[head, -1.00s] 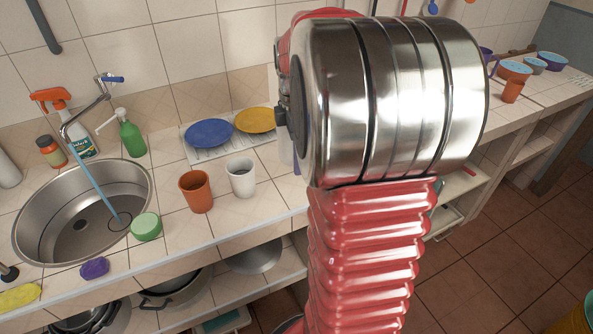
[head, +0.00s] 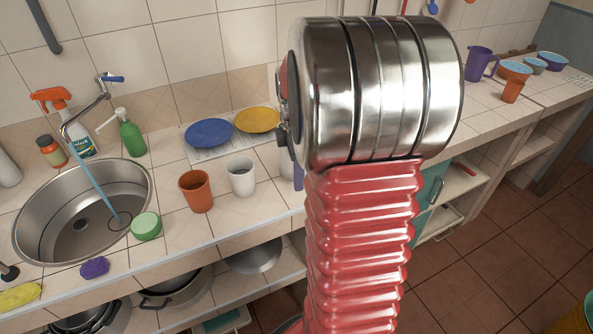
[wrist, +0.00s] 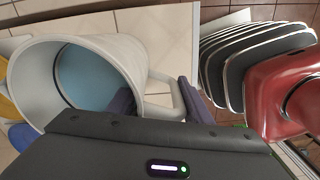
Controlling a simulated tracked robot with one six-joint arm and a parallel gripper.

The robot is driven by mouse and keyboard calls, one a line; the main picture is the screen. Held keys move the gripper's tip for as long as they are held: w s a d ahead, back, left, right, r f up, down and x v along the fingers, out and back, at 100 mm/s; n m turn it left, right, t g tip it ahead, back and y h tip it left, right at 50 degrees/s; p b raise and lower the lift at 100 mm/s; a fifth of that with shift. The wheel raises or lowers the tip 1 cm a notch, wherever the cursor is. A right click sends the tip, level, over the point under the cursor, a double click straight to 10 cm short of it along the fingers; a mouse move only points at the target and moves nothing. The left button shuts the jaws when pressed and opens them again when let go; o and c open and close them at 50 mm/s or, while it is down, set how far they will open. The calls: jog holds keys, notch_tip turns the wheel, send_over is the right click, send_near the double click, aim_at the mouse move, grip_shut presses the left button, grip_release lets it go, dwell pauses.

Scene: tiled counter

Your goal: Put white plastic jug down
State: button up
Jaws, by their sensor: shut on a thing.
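The white plastic jug (wrist: 122,55) lies across the left of the wrist view, its open mouth facing left and a blue tint inside. Its handle (wrist: 172,90) sits between the dark fingers of my gripper (wrist: 157,104). My gripper is shut on the jug at the handle. In the head view my arm hides the gripper and nearly all of the jug. I cannot tell whether the jug's base touches the counter (head: 250,212).
A white cup (head: 241,178) and an orange cup (head: 196,192) stand left of my arm. A blue plate (head: 209,132) and a yellow plate (head: 257,119) lie behind them. The sink (head: 85,215) is farther left. A purple jug (head: 479,64) stands at the right.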

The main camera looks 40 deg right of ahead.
dwell(0.3)
jog(key=o, duration=1.4)
jog(key=shift+f, duration=0.1)
jog(key=shift+c, duration=0.2)
notch_tip(320, 180, up, 12)
jog(key=shift+r, duration=0.1)
